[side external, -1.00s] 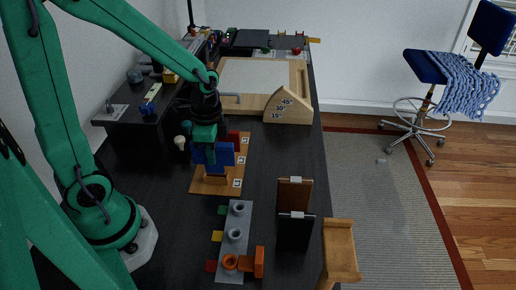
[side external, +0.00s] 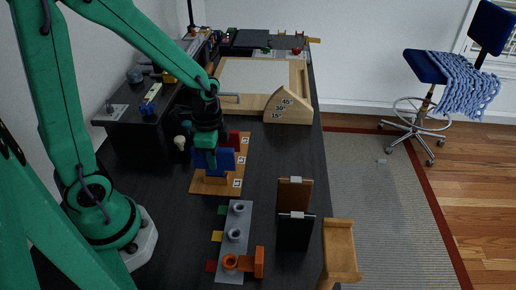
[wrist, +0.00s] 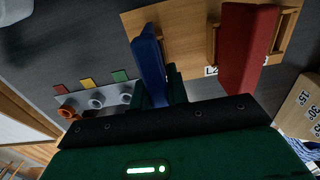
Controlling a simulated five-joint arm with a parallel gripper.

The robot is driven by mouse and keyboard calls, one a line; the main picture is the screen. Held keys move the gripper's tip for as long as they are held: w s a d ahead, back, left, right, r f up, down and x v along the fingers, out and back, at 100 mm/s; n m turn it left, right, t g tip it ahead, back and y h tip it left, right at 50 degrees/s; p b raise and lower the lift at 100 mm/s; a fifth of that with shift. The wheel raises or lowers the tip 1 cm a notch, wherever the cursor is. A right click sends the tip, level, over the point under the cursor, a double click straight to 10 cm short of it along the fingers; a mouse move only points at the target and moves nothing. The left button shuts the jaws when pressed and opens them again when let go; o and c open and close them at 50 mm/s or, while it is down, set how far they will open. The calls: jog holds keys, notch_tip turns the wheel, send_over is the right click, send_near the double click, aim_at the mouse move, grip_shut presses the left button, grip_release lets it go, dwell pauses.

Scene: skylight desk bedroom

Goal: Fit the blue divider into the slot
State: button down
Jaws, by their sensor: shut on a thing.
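The blue divider (side external: 227,162) is an upright flat panel at the wooden slotted board (side external: 207,188). My gripper (side external: 211,163) is shut on it from above. In the wrist view the blue divider (wrist: 148,58) is seen nearly edge-on at the fingers (wrist: 167,88), over the board (wrist: 184,48). A red divider (wrist: 251,45) stands in the board beside it, partly visible behind in the side view (side external: 234,138). My gripper and the panel hide the slot, so I cannot tell whether the blue divider's lower edge is inside it.
A grey strip with several cups (side external: 236,235) lies in front of the board. A brown and black upright holder (side external: 295,212) stands to its right. A wooden angle block (side external: 288,108) is behind right. Dark desk is clear between the board and the right edge.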

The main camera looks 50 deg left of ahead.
jog(key=shift+f, duration=0.8)
jog(key=c, duration=1.3)
grip_release()
jog(key=shift+r, duration=0.15)
jog(key=shift+r, duration=3.8)
jog(key=shift+s+r+n+t, duration=0.2)
jog(key=shift+r+n+t, duration=0.15)
jog(key=shift+r, duration=0.4)
jog(key=s+d+r+n+t, duration=0.1)
jog(key=s+r+n+t, duration=0.4)
jog(key=r+n, duration=0.3)
jog(key=shift+s+d+r, duration=0.2)
jog(key=shift+s+r, duration=0.05)
jog(key=shift+r, duration=0.75)
